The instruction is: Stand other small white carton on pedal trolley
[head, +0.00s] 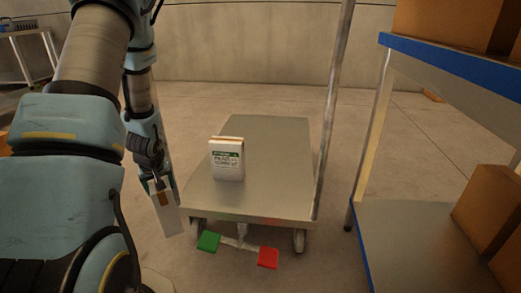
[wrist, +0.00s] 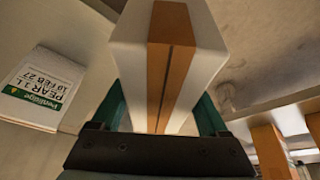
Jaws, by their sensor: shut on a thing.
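The pedal trolley (head: 262,190) has a flat grey deck, with a green pedal (head: 208,241) and a red pedal (head: 268,257) at its near end. One small white carton (head: 227,162) with a green-and-black label stands upright on the deck, left of its middle; it also shows at the left of the wrist view (wrist: 42,85). My gripper (head: 160,187) is at the trolley's left side, shut on the other small white carton (head: 168,217). In the wrist view this carton (wrist: 128,50), with a brown stripe, sits between the green fingers of my gripper (wrist: 162,112). Its lower end is hidden there.
A metal post (head: 333,110) rises at the deck's right side. A blue-edged shelf rack (head: 440,58) with brown boxes (head: 488,212) stands at the right. A table (head: 28,45) is at the far left. The deck's right and far parts are bare.

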